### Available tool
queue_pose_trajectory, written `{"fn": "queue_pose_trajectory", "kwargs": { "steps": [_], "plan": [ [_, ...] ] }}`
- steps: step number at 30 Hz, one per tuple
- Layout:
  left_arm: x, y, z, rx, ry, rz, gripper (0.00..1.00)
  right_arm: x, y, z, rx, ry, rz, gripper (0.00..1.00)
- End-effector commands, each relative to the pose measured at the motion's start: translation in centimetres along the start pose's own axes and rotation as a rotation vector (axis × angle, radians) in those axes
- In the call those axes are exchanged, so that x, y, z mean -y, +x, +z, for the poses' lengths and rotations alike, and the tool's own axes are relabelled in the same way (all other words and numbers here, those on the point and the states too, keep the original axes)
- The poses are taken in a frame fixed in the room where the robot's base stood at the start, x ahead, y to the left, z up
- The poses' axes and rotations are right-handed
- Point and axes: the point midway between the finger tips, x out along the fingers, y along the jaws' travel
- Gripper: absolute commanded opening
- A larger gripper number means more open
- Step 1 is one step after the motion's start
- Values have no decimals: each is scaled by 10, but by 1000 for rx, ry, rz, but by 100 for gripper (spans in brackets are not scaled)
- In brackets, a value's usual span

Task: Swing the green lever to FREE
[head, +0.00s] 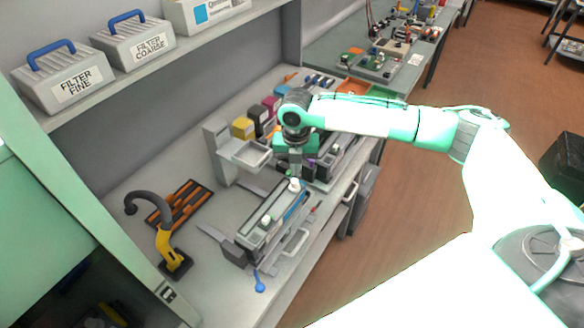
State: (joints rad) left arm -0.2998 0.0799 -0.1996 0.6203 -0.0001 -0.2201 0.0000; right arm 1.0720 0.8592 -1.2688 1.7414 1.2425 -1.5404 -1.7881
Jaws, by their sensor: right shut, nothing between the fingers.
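My right gripper (295,170) reaches in from the right and points down over the far end of a grey cartridge fixture (262,222) on the bench. Its fingers are shut and empty, close to a small white knob (294,185); I cannot tell whether they touch it. A blue lever (259,283) sticks out at the fixture's near end. I cannot make out a green lever or a FREE mark; the gripper and arm cover part of that area. My left gripper is not in view.
A yellow and black clamp (168,248) and an orange-slotted black tray (180,204) stand at left. A white stand (222,150) and coloured cartridges (243,127) are behind the fixture. Filter boxes (62,78) sit on the shelf above. Bare bench (215,290) shows in front.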

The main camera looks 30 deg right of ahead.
Motion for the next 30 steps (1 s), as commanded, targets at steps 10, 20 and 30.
{"fn": "queue_pose_trajectory", "kwargs": {
  "steps": [10, 20, 30],
  "plan": [
    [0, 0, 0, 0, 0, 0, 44, 0, 8, 0, -1, 0, 0, 0],
    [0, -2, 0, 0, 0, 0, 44, 0, 16, 0, 0, 0, 0, 0],
    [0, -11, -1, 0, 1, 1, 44, -8, 16, 0, 0, 0, 0, 0]
  ]
}}
